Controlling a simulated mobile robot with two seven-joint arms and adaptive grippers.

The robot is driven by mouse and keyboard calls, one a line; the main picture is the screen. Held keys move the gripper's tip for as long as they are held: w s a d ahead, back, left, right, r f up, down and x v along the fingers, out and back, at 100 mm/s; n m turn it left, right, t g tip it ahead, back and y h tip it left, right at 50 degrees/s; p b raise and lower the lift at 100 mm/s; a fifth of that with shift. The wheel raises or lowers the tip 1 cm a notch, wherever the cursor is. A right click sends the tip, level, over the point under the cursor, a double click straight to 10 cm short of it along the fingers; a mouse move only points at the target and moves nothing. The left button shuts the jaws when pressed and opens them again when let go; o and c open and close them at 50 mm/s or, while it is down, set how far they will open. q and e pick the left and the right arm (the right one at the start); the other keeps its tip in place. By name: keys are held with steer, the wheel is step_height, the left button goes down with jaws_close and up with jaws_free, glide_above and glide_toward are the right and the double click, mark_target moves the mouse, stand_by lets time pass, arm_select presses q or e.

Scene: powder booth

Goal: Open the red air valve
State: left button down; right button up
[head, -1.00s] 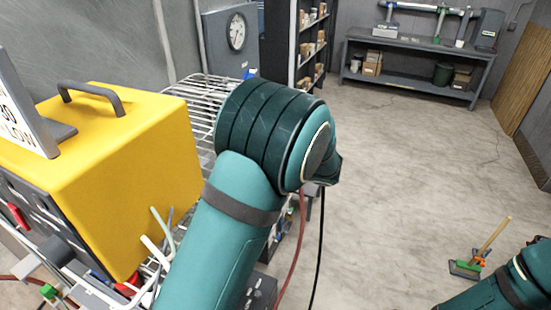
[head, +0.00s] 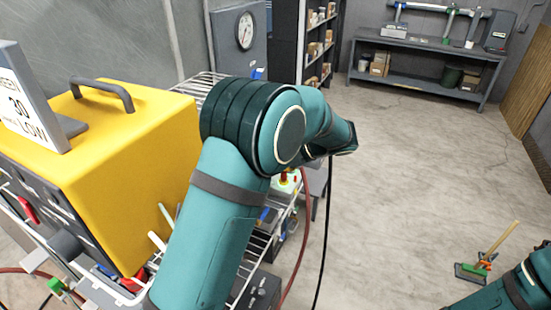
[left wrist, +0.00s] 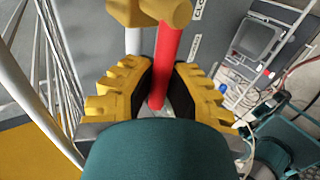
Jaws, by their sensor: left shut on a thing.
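The red air valve's lever (left wrist: 170,55) runs down the middle of the left wrist view, with a brass-coloured fitting (left wrist: 165,10) at its upper end. My left gripper (left wrist: 160,85) has its yellow fingers on either side of the lever and is shut on it. The lever's lower end goes down between the fingers. A partly visible label (left wrist: 196,10) beside the lever carries letters like "CLO". In the head view my left arm hides the gripper and I cannot make out the lever there. My right gripper is out of view.
A yellow machine (head: 150,125) with a handle and a sign (head: 28,100) stands at the left of the head view. Wire shelving (head: 262,240) and a hanging red hose (head: 303,235) are beside my left arm. A broom (head: 495,250) is at the right. The middle floor is clear.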

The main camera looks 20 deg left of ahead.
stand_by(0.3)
arm_select(q)
steer(key=c, duration=0.9)
jaws_free()
steer(key=shift+c, duration=0.2)
steer(key=shift+d+r, duration=0.1)
steer(key=v, duration=1.2)
steer(key=shift+w, duration=0.1)
